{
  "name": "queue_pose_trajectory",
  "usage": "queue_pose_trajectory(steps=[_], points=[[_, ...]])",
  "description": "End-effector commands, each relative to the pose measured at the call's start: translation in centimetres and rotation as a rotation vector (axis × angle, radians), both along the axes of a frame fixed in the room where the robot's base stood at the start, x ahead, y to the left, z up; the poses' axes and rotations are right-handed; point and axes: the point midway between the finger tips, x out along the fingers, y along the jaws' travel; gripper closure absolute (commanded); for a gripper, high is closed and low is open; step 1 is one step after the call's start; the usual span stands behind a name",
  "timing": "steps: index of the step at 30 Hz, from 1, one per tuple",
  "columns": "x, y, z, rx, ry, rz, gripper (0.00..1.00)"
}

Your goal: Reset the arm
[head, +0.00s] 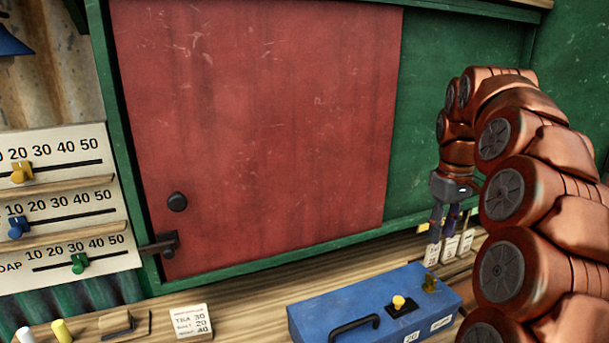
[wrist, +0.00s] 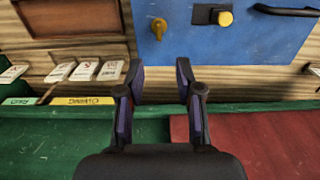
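My arm (head: 515,190) is copper coloured and curls down at the right of the head view. My gripper (head: 440,222) hangs at its end, pointing down in front of the green panel, above the counter. In the wrist view my gripper (wrist: 160,85) has its two dark fingers apart, with nothing between them. The wooden counter shows beyond the fingers. The fingertips look clear of the blue box (head: 375,303), which also shows at the top of the wrist view (wrist: 200,50).
A red sliding panel (head: 260,130) with a latch (head: 162,243) stands behind the counter. White tags (head: 449,250) stand near my gripper. The blue box has a black handle (head: 354,328) and yellow knob (head: 398,302). Slider boards (head: 60,205) and a price card (head: 191,321) are at left.

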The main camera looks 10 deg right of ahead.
Motion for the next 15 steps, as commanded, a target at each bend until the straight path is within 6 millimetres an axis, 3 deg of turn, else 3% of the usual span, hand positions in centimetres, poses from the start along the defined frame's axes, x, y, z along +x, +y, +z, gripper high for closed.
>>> queue_pose_trajectory(steps=[5,8,15], points=[[-1.0,2.5,0.3,0.001,0.0,0.017,0.65],[-2.4,5.0,0.2,0.004,0.01,0.028,0.65],[-6.8,10.7,-0.9,0.006,0.037,0.033,0.65]])
